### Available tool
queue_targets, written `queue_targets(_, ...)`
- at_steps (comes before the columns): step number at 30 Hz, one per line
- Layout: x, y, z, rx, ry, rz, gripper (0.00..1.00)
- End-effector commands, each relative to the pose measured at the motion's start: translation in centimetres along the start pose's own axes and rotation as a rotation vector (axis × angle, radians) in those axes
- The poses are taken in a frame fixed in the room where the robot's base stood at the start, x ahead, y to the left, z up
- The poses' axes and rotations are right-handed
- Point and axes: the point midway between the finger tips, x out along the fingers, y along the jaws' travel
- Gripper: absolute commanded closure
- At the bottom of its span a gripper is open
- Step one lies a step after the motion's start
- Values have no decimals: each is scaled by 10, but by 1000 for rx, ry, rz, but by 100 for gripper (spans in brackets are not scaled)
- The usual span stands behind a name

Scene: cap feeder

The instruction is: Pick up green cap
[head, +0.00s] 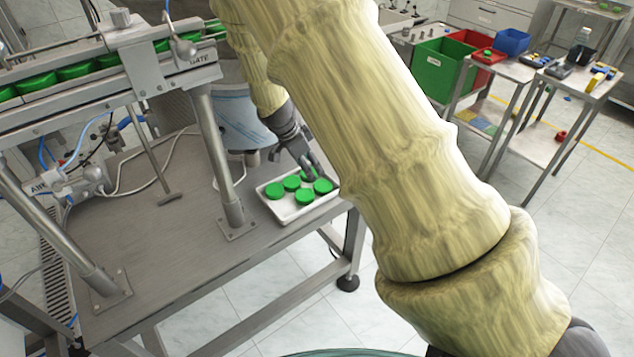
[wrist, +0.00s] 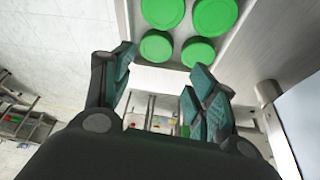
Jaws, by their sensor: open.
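Several round green caps (head: 275,191) lie in a shallow white tray (head: 286,219) at the front right corner of the grey table. In the wrist view, green caps (wrist: 156,46) show at the top, in two rows, some cut off by the frame edge. My gripper (head: 308,169) is over the far right part of the tray and hides part of the caps there. In the wrist view my gripper (wrist: 163,70) has its fingers spread, with nothing held between them. A cap shows just beyond the fingertips; I cannot tell the exact height gap.
A feeder rail (head: 110,65) with a row of green caps runs above the table at left, on metal posts (head: 215,150). A green bin (head: 440,66), a red bin (head: 480,48) and side tables stand at the right. The table's middle is mostly clear.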

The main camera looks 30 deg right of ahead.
Motion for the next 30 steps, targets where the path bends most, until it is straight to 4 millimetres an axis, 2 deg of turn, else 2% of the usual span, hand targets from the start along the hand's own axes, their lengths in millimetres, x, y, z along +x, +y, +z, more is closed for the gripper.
queue_targets(9,41,4,-5,6,0,6,42)
queue_targets(20,59,3,-1,4,-1,4,42)
queue_targets(30,94,4,7,2,0,3,42)
